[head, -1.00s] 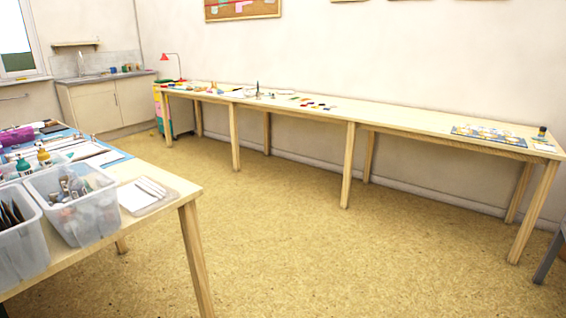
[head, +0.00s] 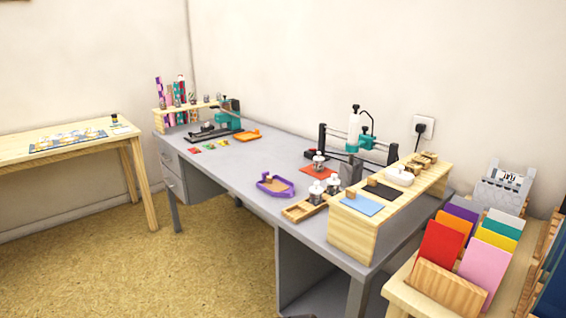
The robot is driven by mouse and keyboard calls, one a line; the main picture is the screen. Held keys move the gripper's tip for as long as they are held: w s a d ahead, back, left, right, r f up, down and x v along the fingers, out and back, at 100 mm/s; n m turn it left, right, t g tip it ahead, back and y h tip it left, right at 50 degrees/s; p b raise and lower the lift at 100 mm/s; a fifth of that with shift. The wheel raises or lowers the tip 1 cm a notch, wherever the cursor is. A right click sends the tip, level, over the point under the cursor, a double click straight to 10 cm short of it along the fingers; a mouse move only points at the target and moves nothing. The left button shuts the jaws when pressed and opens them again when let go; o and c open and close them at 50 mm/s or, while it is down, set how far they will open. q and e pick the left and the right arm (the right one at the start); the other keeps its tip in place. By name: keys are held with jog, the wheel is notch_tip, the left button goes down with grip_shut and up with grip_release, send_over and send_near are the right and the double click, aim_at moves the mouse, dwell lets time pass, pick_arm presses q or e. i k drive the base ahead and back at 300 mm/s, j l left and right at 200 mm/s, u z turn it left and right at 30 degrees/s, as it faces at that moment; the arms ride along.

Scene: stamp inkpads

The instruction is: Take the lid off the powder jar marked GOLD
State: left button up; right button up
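Small jars stand on the grey desk (head: 235,165). One jar (head: 319,161) is on an orange sheet or tray in front of the black-framed device. Two more jars, a left one (head: 316,194) and a right one (head: 333,186), stand close together at the wooden tray near the front edge. All three look clear with pale tops. Their markings are too small to read, so I cannot tell which is GOLD. Neither of my grippers is in view.
A purple tray (head: 275,187) lies left of the jars. A wooden box (head: 358,233) with pads and stamps stands right of them. Card racks (head: 447,287) fill the near right. A long wooden table (head: 25,147) is at left. Open floor (head: 150,270) lies before the desk.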

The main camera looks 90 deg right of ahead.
aim_at(318, 158)
jog(key=z, duration=3)
